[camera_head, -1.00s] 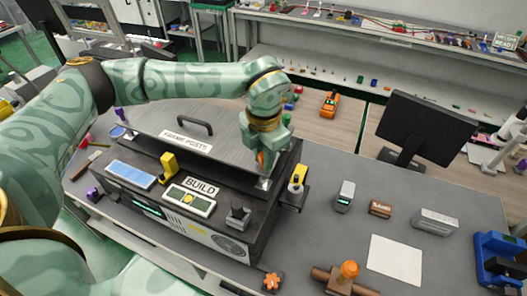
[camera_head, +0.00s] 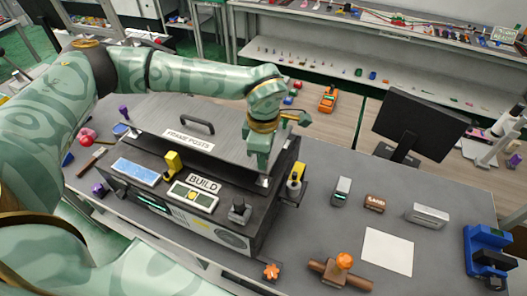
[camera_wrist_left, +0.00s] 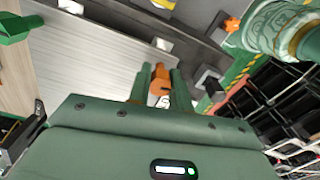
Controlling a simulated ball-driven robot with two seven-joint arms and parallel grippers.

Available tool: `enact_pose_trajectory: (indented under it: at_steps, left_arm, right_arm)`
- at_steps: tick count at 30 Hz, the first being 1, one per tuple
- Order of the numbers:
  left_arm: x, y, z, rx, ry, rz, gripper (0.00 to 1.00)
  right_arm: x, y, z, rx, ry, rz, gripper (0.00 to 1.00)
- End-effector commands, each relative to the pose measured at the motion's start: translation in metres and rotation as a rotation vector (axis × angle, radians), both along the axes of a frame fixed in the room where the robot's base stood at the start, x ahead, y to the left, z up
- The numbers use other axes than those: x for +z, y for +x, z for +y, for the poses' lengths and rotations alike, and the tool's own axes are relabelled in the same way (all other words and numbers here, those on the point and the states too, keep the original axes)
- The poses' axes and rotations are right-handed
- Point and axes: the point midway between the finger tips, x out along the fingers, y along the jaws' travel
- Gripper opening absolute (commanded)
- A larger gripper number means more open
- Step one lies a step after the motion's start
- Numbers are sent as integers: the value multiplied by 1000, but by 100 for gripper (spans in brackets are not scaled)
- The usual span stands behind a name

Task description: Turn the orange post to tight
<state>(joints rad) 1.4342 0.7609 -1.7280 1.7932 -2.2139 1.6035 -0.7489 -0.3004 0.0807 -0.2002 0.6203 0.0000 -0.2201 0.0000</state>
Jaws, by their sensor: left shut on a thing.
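The orange post (camera_wrist_left: 160,82) shows in the left wrist view between the two green fingers of my left gripper (camera_wrist_left: 160,90). The fingers are shut on it. In the head view my left gripper (camera_head: 262,165) points down at the right end of the dark machine (camera_head: 150,150) with the "FRAME POSTS" label (camera_head: 189,141). There the gripper hides the post. I cannot read the post's turn angle or any tight mark. My right gripper is not in view.
A yellow lever (camera_head: 296,177) stands just right of the gripper, and another yellow piece (camera_head: 172,162) is on the machine's front. An orange star knob (camera_head: 271,271) and an orange-topped brown fixture (camera_head: 343,265) are in front. A monitor (camera_head: 420,122) stands at the right.

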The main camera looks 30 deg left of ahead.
Motion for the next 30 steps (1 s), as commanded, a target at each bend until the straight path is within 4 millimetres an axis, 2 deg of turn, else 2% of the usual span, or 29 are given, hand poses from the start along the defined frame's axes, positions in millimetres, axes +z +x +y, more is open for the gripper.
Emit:
enact_pose_trajectory:
  at_steps: [12, 28, 29, 30]
  left_arm:
    - [3, 2, 0, -176, -1, -8, 0]
    - [3, 2, 0, -198, -1, -8, 0]
    - [3, 2, 0, -198, -1, -8, 26]
    - [3, 2, 0, -198, -1, -8, 37]
  right_arm:
    - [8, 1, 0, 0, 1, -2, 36]
    - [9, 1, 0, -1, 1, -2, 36]
    - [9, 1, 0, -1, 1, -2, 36]
    - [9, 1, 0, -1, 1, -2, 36]
